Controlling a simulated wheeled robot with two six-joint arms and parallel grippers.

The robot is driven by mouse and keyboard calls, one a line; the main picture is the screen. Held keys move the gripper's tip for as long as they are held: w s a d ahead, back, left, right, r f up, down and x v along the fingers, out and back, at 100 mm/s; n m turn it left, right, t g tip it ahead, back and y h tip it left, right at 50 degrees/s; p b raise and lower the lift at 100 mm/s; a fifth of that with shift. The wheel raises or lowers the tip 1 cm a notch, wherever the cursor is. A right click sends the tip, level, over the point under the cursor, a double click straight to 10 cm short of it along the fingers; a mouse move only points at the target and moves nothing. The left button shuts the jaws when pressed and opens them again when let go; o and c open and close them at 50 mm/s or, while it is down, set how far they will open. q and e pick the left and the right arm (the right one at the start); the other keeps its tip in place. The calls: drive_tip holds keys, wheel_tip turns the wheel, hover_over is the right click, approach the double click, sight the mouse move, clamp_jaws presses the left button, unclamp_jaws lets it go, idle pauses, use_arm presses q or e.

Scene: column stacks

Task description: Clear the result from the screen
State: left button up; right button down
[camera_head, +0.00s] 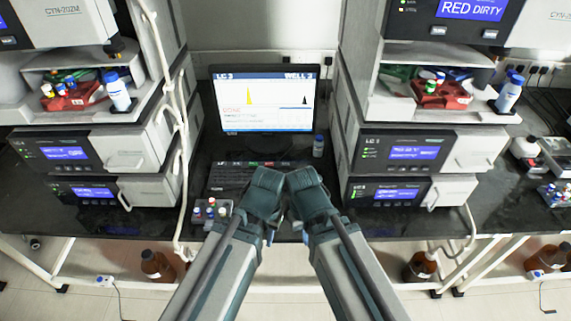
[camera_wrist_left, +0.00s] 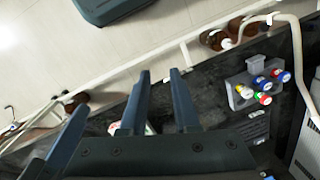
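The screen (camera_head: 263,98) stands at the back middle of the bench. It shows a plot with a yellow peak and a dark peak, headings along the top, and red text at lower left that seems to read DONE. A dark keyboard (camera_head: 232,180) lies in front of it, with a strip of coloured marks at its back edge. My arms hide its right part. My left gripper (camera_wrist_left: 160,75) has two fingers apart with nothing between them, over the bench's front edge. My right gripper's wrist (camera_head: 305,182) is beside the left one; its fingers are hidden.
A vial rack (camera_head: 212,214) stands left of my left arm, also in the left wrist view (camera_wrist_left: 241,94). A small bottle (camera_head: 319,146) stands right of the screen. Instrument stacks (camera_head: 400,155) flank the middle on both sides. A white tube (camera_head: 181,120) hangs at left.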

use_arm(q)
clamp_jaws()
idle(1.4)
